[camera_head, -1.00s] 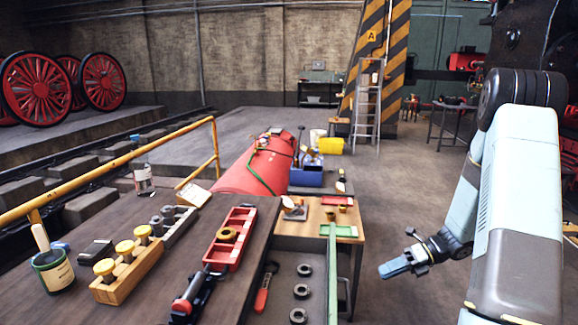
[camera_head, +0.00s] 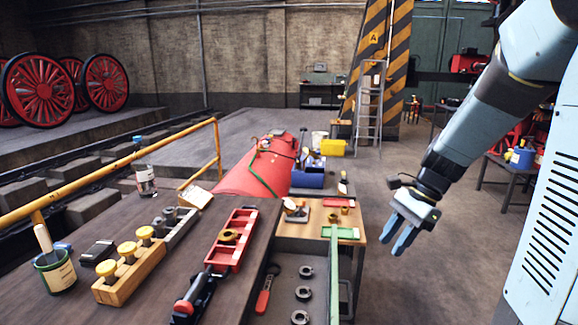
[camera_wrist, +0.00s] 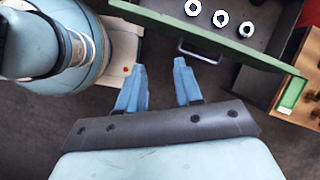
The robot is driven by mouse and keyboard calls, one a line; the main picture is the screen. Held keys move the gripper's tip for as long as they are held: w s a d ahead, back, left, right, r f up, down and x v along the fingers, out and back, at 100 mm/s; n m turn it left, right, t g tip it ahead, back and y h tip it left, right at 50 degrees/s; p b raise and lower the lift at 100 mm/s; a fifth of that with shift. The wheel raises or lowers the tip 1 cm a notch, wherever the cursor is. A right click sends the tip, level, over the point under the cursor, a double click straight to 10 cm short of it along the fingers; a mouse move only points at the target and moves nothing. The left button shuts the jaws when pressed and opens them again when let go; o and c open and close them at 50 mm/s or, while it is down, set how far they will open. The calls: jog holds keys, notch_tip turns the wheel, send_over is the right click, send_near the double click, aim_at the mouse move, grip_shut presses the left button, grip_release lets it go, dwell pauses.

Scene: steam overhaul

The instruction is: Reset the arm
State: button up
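My gripper (camera_head: 395,238) hangs at the right of the head view, fingers pointing down, over the floor to the right of the workbench. In the wrist view my gripper (camera_wrist: 160,88) shows two blue fingers spread apart with nothing between them. Beyond the fingers is an open green drawer (camera_wrist: 190,30) with dark rings in it. The fingers are apart from the drawer and the bench.
The dark workbench (camera_head: 140,245) holds a red tray (camera_head: 232,245), a wooden block with yellow knobs (camera_head: 128,270) and a tin with a brush (camera_head: 55,272). A red boiler (camera_head: 250,175) lies beyond. A yellow rail (camera_head: 120,163) runs at left. Floor (camera_head: 405,165) behind my gripper is clear.

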jog(key=s+r+n+t+h, duration=0.5)
jog(key=s+r+n+t, duration=0.1)
jog(key=s+r+n, duration=0.6)
jog(key=shift+s+a+n+t, duration=0.2)
jog(key=shift+s+n+t, duration=0.15)
jog(key=shift+n, duration=0.65)
jog(key=shift+a+r, duration=0.1)
